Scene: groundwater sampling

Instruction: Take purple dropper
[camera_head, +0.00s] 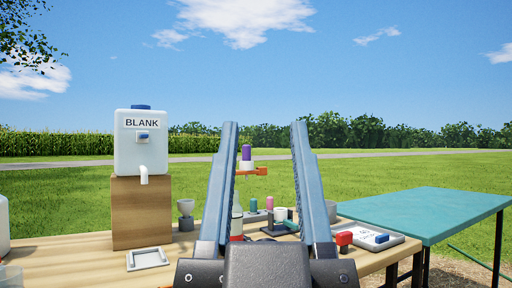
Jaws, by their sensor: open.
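The purple dropper (246,152) shows in the head view between my two fingers. It stands upright in a white collar or cap (246,165) beside an orange arm or bracket (254,171), above the wooden table. My gripper (262,128) is open in the foreground, its two long grey-blue fingers pointing up and away. The dropper appears in the gap, nearer the left finger, and neither finger visibly touches it. How far it lies beyond the fingertips I cannot tell. Its lower part is hidden.
A white BLANK container (141,157) with a spout stands on a wooden block (142,212) at left. Small bottles and cups stand behind my fingers on the wooden table (60,255).

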